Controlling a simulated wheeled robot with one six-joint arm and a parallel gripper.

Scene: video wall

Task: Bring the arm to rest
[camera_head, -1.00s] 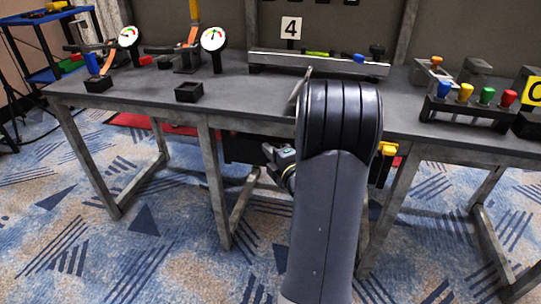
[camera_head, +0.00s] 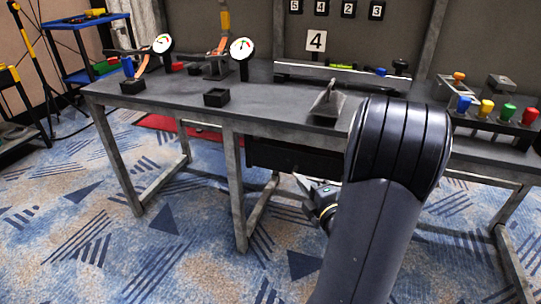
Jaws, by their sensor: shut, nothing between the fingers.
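My arm (camera_head: 385,215) stands in the lower right of the head view, its dark rounded elbow in front of the table's front edge. My gripper (camera_head: 308,186) shows only in part, left of the arm and below the table top, in front of a dark drawer-like box under the table. It looks shut, and I see nothing held in it. The rest of the wrist is hidden behind my arm.
The long grey table (camera_head: 190,97) carries two dial gauges (camera_head: 242,48), a small black tray (camera_head: 216,97), a metal bracket (camera_head: 327,108) and a rack with coloured knobs (camera_head: 486,112). A blue-topped cart (camera_head: 88,22) stands at the back left. Patterned carpet lies open in front.

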